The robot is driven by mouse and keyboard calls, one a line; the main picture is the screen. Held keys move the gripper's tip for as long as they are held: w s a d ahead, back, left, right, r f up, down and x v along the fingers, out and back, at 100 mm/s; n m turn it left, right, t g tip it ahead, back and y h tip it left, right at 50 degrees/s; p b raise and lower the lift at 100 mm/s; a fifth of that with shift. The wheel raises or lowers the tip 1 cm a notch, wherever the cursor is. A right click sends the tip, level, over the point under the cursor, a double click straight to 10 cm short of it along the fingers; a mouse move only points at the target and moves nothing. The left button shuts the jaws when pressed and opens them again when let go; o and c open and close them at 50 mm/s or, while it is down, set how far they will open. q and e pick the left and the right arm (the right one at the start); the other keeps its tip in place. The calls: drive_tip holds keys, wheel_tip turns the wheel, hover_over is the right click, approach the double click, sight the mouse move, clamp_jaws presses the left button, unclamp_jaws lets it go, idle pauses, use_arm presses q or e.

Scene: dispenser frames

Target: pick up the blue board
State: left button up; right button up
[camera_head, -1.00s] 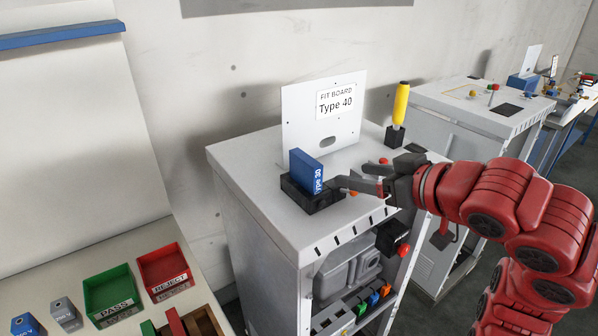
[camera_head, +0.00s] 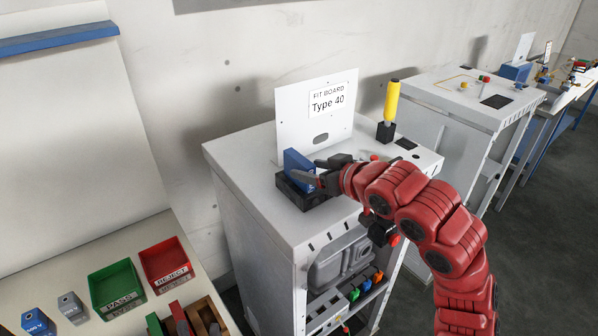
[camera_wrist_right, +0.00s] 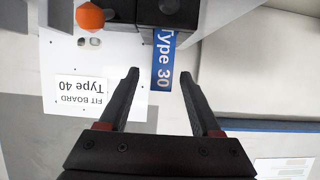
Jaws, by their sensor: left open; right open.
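The blue board (camera_head: 295,160) stands upright in a black holder (camera_head: 292,192) on top of the white cabinet. In the right wrist view the blue board (camera_wrist_right: 162,66) carries white lettering that reads "Type 30". My right gripper (camera_head: 306,171) is open at the board, and its fingers hide part of it in the head view. In the right wrist view my right gripper's fingers (camera_wrist_right: 159,75) are spread, one on each side of the board's outline. I cannot tell whether they touch it. My left gripper is not in view.
A white panel (camera_head: 316,108) reading "FIT BOARD Type 40" stands behind the holder. A yellow-handled tool (camera_head: 391,101) stands at the cabinet's back right. A green PASS tray (camera_head: 116,288) and a red REJECT tray (camera_head: 166,264) sit on the lower left table.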

sight(299, 167)
drive_tip(key=p+x, duration=0.2)
drive_tip(key=x, duration=0.2)
drive_tip(key=shift+a+r+p, duration=0.1)
drive_tip(key=shift+a+p, duration=0.05)
drive_tip(key=shift+p, duration=0.15)
drive_tip(key=shift+w+a+f, duration=0.2)
drive_tip(key=shift+w, duration=0.05)
clamp_jaws()
